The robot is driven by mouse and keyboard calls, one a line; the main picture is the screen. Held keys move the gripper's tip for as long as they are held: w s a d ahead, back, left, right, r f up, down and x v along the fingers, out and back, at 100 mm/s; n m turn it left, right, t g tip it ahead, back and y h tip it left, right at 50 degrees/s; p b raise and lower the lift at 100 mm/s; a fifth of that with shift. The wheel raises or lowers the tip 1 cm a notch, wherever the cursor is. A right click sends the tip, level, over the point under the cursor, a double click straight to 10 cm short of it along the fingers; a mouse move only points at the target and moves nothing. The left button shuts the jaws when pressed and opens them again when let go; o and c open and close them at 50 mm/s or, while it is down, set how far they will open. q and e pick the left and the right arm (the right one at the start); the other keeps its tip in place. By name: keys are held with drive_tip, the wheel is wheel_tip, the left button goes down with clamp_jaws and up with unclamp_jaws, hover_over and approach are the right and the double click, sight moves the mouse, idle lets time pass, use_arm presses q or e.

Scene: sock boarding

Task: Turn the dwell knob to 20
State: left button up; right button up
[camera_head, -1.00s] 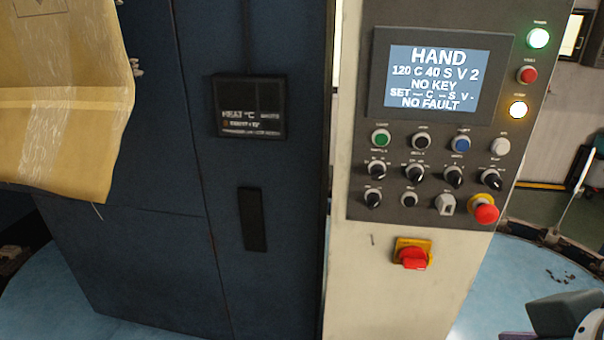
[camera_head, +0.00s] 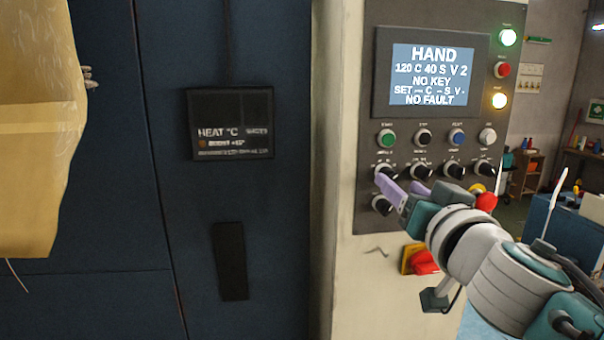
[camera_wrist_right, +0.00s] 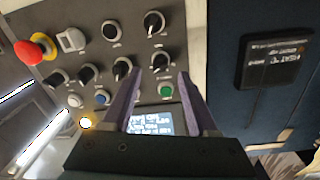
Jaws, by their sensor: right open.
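The control panel (camera_head: 366,120) stands on the cream cabinet, with a display (camera_head: 432,75) reading HAND, 120 C 40 S V 2, NO KEY, NO FAULT. Several black knobs sit below its buttons; their labels are too small to read, so I cannot tell which is the dwell knob. My right gripper (camera_head: 400,184) is open in front of the left part of the knob rows, its purple fingers partly covering the lower knobs. In the right wrist view the open fingers (camera_wrist_right: 157,85) point at the panel, near the leftmost upper-row knob (camera_wrist_right: 160,63). I cannot tell contact. My left gripper is out of view.
A red emergency button (camera_head: 487,202) is right of the knobs, close to my right arm. A red rotary switch (camera_head: 425,262) on yellow is below. The dark blue cabinet (camera_head: 95,200) and a hanging tan sheet (camera_head: 30,150) are at left.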

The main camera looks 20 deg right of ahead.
sight(392, 178)
drive_tip(key=shift+x, duration=1.65)
clamp_jaws()
